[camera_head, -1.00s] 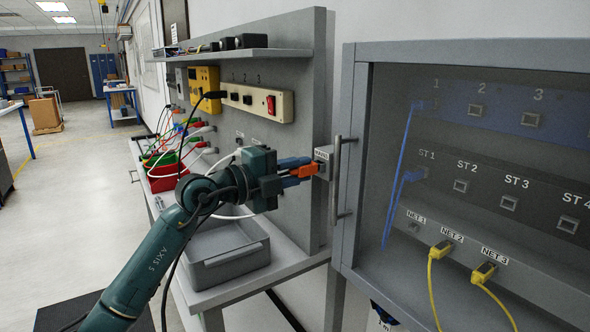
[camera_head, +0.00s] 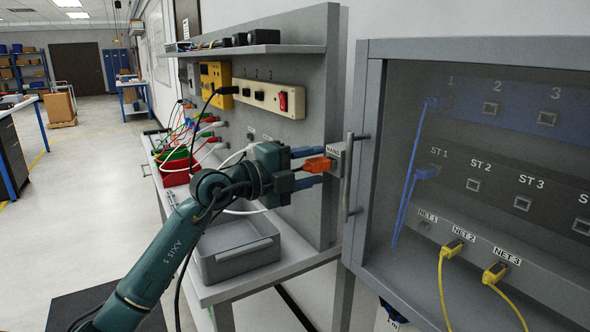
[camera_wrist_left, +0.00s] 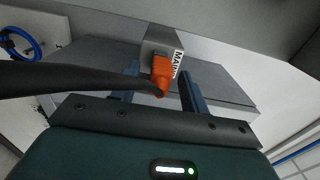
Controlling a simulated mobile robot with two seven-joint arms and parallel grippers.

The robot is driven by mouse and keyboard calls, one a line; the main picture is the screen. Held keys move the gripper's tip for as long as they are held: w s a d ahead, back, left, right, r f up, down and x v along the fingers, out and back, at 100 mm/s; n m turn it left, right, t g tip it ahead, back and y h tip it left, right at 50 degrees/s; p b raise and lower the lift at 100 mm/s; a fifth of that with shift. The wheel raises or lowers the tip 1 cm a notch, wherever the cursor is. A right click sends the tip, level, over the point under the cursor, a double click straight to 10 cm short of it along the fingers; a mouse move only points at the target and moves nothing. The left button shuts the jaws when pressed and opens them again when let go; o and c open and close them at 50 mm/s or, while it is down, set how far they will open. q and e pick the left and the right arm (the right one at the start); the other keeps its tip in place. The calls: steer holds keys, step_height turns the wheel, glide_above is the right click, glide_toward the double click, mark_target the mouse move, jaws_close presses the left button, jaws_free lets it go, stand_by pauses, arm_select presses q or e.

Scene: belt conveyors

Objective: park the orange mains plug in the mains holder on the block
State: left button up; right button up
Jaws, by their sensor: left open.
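The orange mains plug (camera_head: 318,164) sits with its front end at the grey block labelled MAINS (camera_head: 337,155), on the edge of the grey panel. In the left wrist view the plug (camera_wrist_left: 161,70) points into the block (camera_wrist_left: 163,42), and a thick dark cable (camera_wrist_left: 60,79) runs from it to the left. How deep it is seated is hidden. My left gripper (camera_head: 307,167) is open, its blue fingers apart above and below the plug with gaps visible. In the left wrist view the fingers stand on either side of it. My right gripper is out of view.
A grey cabinet (camera_head: 362,150) with a clear front and a handle (camera_head: 349,178) stands close on the right. A grey tray (camera_head: 238,250) lies on the bench below my arm. A red bin (camera_head: 178,170) and several cables are behind.

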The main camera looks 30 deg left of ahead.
arm_select(q)
steer(key=shift+s+a+f, duration=0.15)
steer(key=shift+s+a, duration=0.15)
steer(key=shift+s, duration=0.2)
steer(key=b+v, duration=0.3)
steer(key=v, duration=0.9)
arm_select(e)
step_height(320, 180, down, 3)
arm_select(q)
steer(key=shift+s+d, duration=0.1)
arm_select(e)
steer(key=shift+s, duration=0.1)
